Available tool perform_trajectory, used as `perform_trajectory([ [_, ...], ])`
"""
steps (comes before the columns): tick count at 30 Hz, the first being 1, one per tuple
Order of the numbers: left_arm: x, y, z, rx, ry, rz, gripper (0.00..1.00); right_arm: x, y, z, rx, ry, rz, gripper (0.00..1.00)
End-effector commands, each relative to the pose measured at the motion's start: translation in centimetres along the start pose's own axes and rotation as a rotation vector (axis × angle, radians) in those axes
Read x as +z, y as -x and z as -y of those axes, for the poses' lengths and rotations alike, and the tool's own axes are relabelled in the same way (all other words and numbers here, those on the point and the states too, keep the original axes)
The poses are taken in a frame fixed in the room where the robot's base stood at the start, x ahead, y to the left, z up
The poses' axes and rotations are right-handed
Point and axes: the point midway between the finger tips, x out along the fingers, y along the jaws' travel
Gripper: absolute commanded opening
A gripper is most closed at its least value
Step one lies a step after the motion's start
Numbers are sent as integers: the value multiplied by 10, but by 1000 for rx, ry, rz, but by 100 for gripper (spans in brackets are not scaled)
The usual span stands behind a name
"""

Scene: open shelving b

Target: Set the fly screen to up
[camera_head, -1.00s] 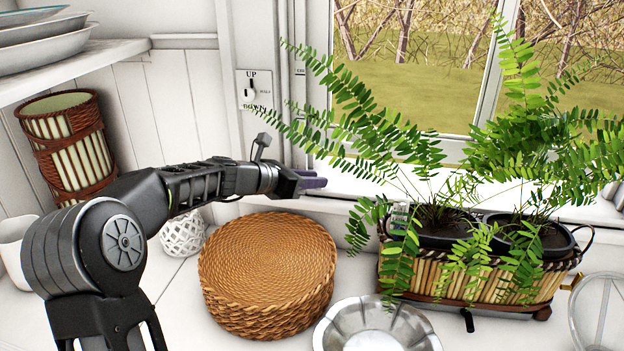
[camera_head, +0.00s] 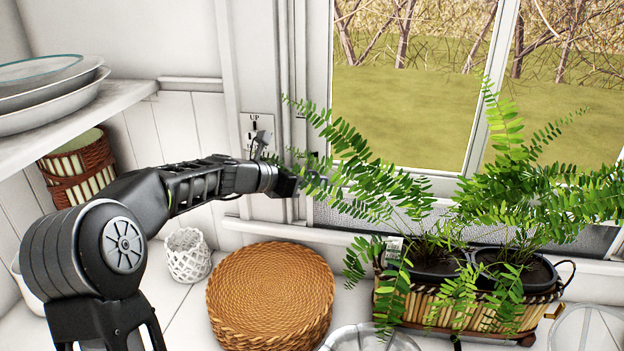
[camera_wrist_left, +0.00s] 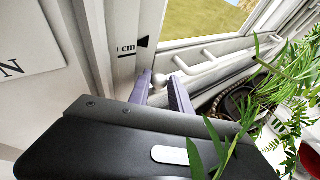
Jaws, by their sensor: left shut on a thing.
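The window (camera_head: 400,110) stands behind the ferns. A grey mesh strip, which looks like the fly screen (camera_head: 345,225), shows low across the opening, partly hidden by fronds. A plate marked UP (camera_head: 256,119) is on the post to the left; my wrist covers its lower part. My left gripper (camera_head: 312,180) is at the window's lower left corner, its tips partly behind leaves. In the left wrist view, its purple fingers (camera_wrist_left: 160,92) are closed around a small white knob (camera_wrist_left: 160,79) beside a strip marked cm (camera_wrist_left: 126,49). My right gripper is out of view.
Ferns in a wicker planter (camera_head: 455,310) stand right of my gripper, with fronds reaching its fingers. A woven basket stack (camera_head: 270,290), a white lattice holder (camera_head: 187,255) and a metal bowl (camera_head: 370,338) are below. A shelf with plates (camera_head: 50,85) is at upper left.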

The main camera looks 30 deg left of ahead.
Motion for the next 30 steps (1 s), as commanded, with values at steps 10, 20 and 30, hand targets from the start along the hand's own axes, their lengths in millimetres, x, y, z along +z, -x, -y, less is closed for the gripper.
perform_trajectory([
  [10, 1, 0, 0, 2, -1, 4, 36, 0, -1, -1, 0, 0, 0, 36],
  [20, -1, 0, 0, 1, -1, 1, 47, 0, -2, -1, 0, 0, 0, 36],
  [30, -1, 26, -1, 4, -2, 2, 47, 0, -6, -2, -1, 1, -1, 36],
])
